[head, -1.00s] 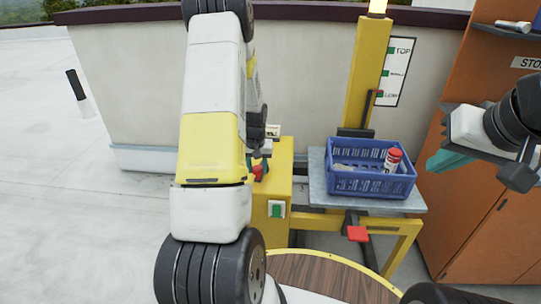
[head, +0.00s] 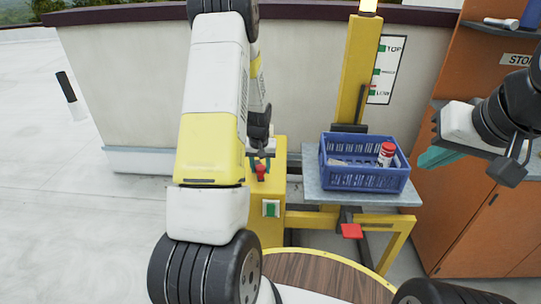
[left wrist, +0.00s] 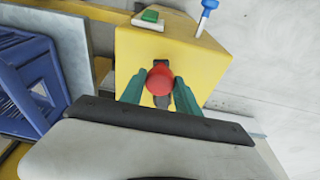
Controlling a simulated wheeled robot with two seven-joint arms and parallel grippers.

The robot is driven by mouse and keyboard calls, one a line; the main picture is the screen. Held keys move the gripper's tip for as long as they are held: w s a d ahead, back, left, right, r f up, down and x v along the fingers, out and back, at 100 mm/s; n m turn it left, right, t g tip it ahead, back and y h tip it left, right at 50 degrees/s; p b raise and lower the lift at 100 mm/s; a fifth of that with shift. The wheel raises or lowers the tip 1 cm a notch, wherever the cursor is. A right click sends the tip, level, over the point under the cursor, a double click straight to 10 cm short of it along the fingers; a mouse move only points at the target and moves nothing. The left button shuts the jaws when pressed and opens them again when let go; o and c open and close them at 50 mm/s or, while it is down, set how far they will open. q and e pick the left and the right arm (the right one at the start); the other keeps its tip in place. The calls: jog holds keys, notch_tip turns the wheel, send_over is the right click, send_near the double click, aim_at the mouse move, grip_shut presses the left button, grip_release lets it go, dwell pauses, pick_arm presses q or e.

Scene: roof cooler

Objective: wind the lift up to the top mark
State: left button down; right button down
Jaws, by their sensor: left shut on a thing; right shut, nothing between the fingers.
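The lift has a yellow mast (head: 358,75) with a grey platform (head: 312,187) in front of it. A blue crate (head: 360,181) with a red-capped can (head: 386,154) stands on the platform. A mark board (head: 388,62) behind shows TOP, a middle mark and LOW; a small red pointer appears close to LOW. My left gripper (head: 262,164) is shut on the red crank knob (left wrist: 160,79) at the yellow winch box (head: 266,232); its green fingers flank the knob in the left wrist view. The crank arm is mostly hidden. My right gripper (head: 438,157) is shut and empty, right of the crate.
A red pedal (head: 351,231) sits below the platform. An orange cabinet (head: 475,220) stands at the right, near my right gripper.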

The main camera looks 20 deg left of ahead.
pick_arm(q)
jog(key=shift+d, duration=0.4)
jog(key=shift+w+d, duration=0.6)
jog(key=shift+d, duration=0.1)
jog(key=shift+w+d, duration=0.5)
jog(key=shift+d, duration=0.05)
jog(key=shift+w+d, duration=0.15)
jog(key=shift+w, duration=0.2)
jog(key=shift+w+d, duration=0.5)
jog(key=shift+w, duration=0.25)
